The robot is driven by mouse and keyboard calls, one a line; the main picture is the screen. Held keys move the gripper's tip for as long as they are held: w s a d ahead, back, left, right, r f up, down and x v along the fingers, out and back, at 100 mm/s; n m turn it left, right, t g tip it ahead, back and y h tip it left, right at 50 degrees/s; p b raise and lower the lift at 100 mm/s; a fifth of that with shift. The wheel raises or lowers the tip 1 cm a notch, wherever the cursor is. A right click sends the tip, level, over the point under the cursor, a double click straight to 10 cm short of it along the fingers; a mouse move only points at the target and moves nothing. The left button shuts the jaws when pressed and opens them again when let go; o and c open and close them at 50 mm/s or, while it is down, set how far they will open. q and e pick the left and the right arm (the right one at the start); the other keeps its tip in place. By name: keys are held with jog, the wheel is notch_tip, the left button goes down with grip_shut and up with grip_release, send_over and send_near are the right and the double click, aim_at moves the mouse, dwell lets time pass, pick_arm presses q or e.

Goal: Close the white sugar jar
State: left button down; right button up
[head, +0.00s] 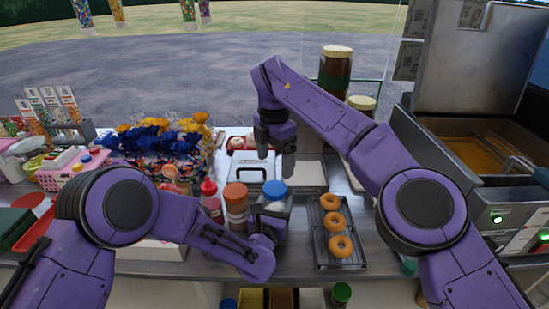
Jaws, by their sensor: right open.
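A jar with a blue lid (274,188) and a pale, clear-looking body stands on the counter in the middle. It may be the white sugar jar; I cannot read a label. Its lid appears on top, but I cannot tell how tightly it sits. My left arm hides its lower part. My right gripper (276,153) is open, pointing down above and behind this jar, apart from it, with nothing between its fingers. My left arm's wrist is bent in front of the jar; its gripper fingers do not show.
A jar with an orange lid (236,197) and a red-capped bottle (210,194) stand just left. A rack (320,240) with three doughnuts is at right. A white box with a black handle (252,171) lies behind. A fryer (490,160) stands far right.

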aim_at(275, 187)
jog(key=n, duration=0.9)
jog(key=shift+s+r, duration=0.1)
jog(key=n, duration=0.5)
jog(key=shift+n, duration=0.4)
notch_tip(275, 187, down, 8)
jog(key=shift+f, duration=0.1)
jog(key=shift+c, duration=0.3)
jog(key=c, duration=1.1)
